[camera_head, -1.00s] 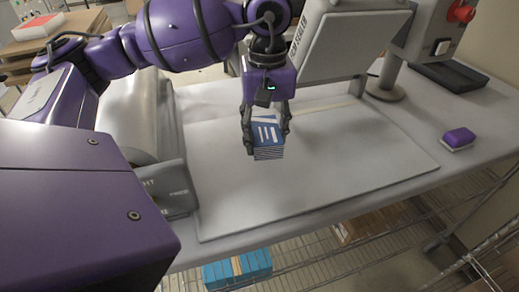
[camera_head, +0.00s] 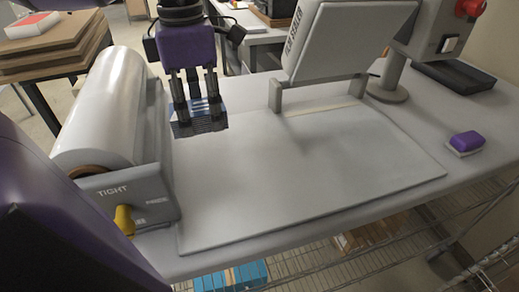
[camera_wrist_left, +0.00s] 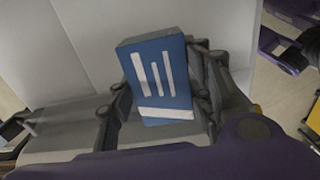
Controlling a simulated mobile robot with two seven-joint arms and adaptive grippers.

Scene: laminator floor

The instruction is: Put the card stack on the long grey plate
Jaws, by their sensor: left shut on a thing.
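My left gripper (camera_head: 198,112) is shut on the card stack (camera_head: 199,128), a small block of blue cards with white stripes. In the left wrist view the stack (camera_wrist_left: 160,78) sits between the fingers, its striped blue top face showing. The long grey plate (camera_head: 300,185) lies flat on the bench in the head view, with nothing on it. The stack shows over the plate's far left corner, beside the roller; its exact height above the plate is hard to tell. My right gripper is not in view.
A large white roller (camera_head: 105,105) with a grey end block and yellow knob (camera_head: 124,221) stands left of the plate. A tilted grey panel (camera_head: 345,42) stands behind it. A purple block (camera_head: 466,142) and black tray (camera_head: 454,76) lie to the right. The plate's middle is clear.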

